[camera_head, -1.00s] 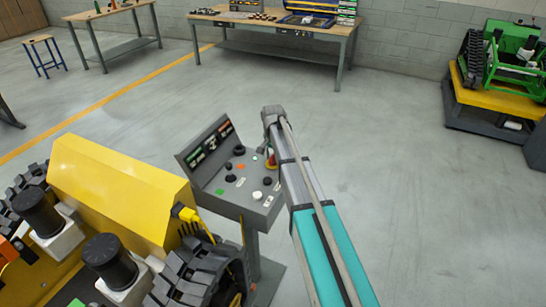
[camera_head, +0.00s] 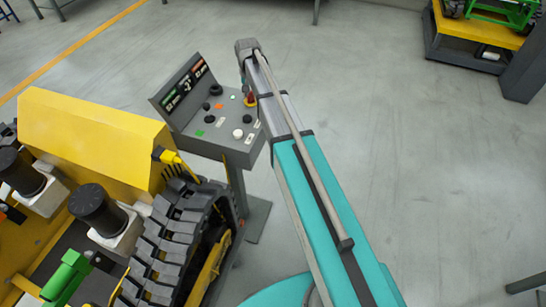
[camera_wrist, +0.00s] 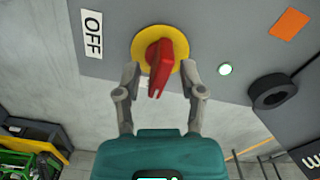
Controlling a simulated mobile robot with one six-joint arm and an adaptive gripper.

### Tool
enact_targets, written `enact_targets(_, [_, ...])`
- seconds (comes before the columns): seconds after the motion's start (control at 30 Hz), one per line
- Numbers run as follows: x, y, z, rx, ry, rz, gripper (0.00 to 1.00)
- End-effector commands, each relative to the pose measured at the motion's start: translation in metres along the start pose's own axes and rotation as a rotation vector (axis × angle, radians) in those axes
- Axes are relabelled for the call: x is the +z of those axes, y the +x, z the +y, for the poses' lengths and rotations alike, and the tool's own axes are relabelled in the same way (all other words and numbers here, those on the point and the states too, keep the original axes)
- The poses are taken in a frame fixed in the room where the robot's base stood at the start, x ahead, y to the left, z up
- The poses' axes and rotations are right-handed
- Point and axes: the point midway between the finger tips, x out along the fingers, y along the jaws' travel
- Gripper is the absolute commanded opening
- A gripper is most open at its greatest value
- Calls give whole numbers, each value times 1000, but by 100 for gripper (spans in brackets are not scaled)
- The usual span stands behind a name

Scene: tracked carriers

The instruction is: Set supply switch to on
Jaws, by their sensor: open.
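The supply switch is a red rotary handle (camera_wrist: 160,65) on a yellow disc (camera_wrist: 143,42), set in the grey panel. The handle points down in the wrist view, toward my gripper's body. A white OFF label (camera_wrist: 92,35) is to its left, and a small lit greenish-white lamp (camera_wrist: 225,69) is to its right. My gripper (camera_wrist: 160,75) is open, with one finger on each side of the handle; contact cannot be told. In the head view the red handle (camera_head: 250,99) shows small beside my arm's end, which partly hides that side of the panel.
The grey control console (camera_head: 210,145) carries several black knobs, a white button (camera_head: 238,134) and a display. A yellow tracked machine (camera_head: 95,135) stands close on its left. Open floor (camera_head: 420,170) lies to the right. A yellow-topped carrier (camera_head: 480,30) is at the back right.

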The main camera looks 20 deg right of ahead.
Motion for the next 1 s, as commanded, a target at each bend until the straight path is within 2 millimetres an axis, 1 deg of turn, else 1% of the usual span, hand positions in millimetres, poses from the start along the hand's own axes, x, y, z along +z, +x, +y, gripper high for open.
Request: enact_targets(1.0, [0,0,0,0,-686,0,51])
